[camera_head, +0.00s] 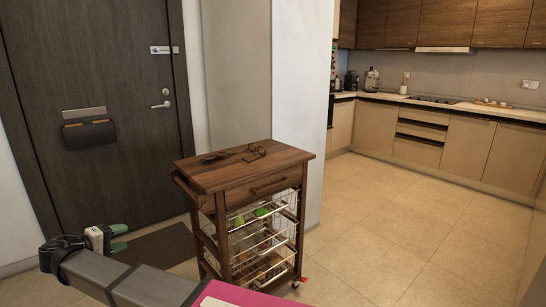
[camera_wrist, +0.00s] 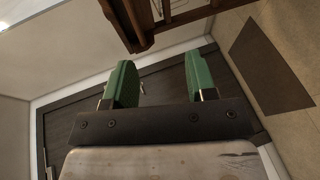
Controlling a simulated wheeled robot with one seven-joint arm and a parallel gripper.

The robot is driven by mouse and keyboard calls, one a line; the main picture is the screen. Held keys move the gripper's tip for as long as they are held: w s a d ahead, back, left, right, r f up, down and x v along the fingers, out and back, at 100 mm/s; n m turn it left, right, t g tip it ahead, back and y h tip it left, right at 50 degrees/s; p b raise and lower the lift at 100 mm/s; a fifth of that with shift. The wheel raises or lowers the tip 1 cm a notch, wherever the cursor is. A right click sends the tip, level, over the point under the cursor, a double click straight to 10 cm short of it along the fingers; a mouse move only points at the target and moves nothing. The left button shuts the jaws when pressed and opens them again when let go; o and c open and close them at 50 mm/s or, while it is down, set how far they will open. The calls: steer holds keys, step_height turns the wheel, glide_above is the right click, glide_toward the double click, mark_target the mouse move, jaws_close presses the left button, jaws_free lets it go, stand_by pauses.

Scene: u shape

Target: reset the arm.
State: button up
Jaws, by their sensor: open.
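My gripper (camera_head: 117,238) shows at the lower left of the head view, at the end of my arm, in front of the dark door and left of the wooden cart. In the wrist view my gripper (camera_wrist: 159,88) has two green fingers standing well apart. The gap between them is empty. My gripper touches nothing that I can see. My arm reaches in from the bottom of the head view, bent at a dark joint at the left.
A wooden cart (camera_head: 240,176) with wire baskets stands close to the right of my gripper; glasses (camera_head: 254,152) lie on top. The dark door (camera_head: 95,100) and a floor mat (camera_head: 152,251) are behind. Open tiled floor (camera_head: 380,245) lies right, before kitchen cabinets (camera_head: 464,146).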

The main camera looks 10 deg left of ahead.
steer(key=w+d+f+m+g, duration=0.1)
steer(key=w+d+f+g, duration=0.25)
steer(key=w+d, duration=0.65)
steer(key=w+d+f+m+g+h, duration=0.15)
steer(key=w+d+f, duration=0.4)
steer(key=d, duration=0.85)
steer(key=w+d+f+m+g, duration=0.2)
steer(key=w+d+f+g, duration=0.2)
steer(key=w+d, duration=0.65)
steer(key=d+f+m+g+y, duration=0.1)
steer(key=d+f+m+g, duration=0.15)
steer(key=d, duration=0.85)
steer(key=d+f+m+g+y, duration=0.1)
steer(key=d+f, duration=0.2)
steer(key=d, duration=0.8)
steer(key=s+d+f+m+y, duration=0.1)
steer(key=s+d+m+y, duration=0.1)
steer(key=d, duration=0.9)
steer(key=s+d+f+m+g+y, duration=0.1)
steer(key=s+d+f+m+y, duration=0.1)
steer(key=d, duration=0.8)
steer(key=shift+s+d+f+m+y, duration=0.3)
steer(key=shift+s+m+y, duration=0.3)
steer(key=shift+s, duration=0.35)
steer(key=shift+g, duration=0.25)
